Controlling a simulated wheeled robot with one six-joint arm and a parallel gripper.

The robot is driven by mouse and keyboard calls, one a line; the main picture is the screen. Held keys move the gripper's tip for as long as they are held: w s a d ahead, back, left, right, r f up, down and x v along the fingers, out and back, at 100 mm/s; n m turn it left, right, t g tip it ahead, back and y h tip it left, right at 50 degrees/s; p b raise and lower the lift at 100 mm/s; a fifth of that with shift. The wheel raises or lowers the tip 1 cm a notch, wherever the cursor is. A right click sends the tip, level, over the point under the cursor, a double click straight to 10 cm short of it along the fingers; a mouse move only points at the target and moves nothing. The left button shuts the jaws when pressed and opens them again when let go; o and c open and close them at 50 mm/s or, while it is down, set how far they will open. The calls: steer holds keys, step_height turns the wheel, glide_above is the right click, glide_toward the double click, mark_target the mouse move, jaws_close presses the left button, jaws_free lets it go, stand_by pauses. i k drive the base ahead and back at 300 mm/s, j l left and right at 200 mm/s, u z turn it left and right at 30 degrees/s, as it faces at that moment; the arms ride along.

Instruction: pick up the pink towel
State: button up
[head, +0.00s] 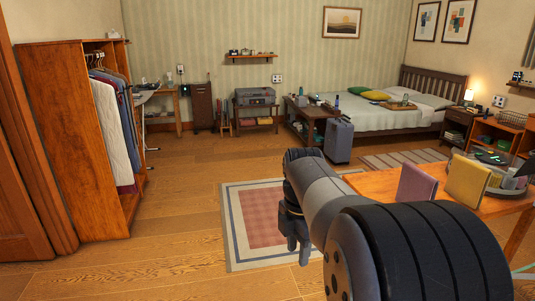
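A dusky pink, flat, upright item (417,183), which looks like the pink towel, stands on the wooden table (375,186) at the right. A yellow item (467,181) of similar shape stands just right of it. My gripper (297,252) hangs fingers down over the floor and rug, left of the table and well apart from the pink item. Its fingers show from the side, so I cannot tell whether they are open. My arm hides part of the table's near side.
A dark tray with small things (492,157) is at the table's far right. A patterned rug (238,223) lies on the floor. An open wardrobe (72,135) stands left, a bed (385,118) and grey suitcase (338,142) behind. The floor at centre left is clear.

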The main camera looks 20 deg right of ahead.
mark_target(415, 185)
steer(key=i+z, duration=0.3)
steer(key=i, duration=0.55)
steer(key=i+j+z, duration=0.1)
steer(key=i+z, duration=0.2)
steer(key=i, duration=0.5)
steer(key=i+l+z, duration=0.1)
steer(key=i+z, duration=0.2)
steer(key=z, duration=0.15)
steer(key=i+z, duration=0.4)
steer(key=i+j+z, duration=0.1)
steer(key=z, duration=0.35)
steer(key=i+j+z, duration=0.25)
steer(key=z, duration=0.15)
steer(key=i+z, duration=0.35)
steer(key=i+j+z, duration=0.1)
steer(key=z, duration=0.3)
steer(key=i+j+z, duration=0.2)
steer(key=i+z, duration=0.15)
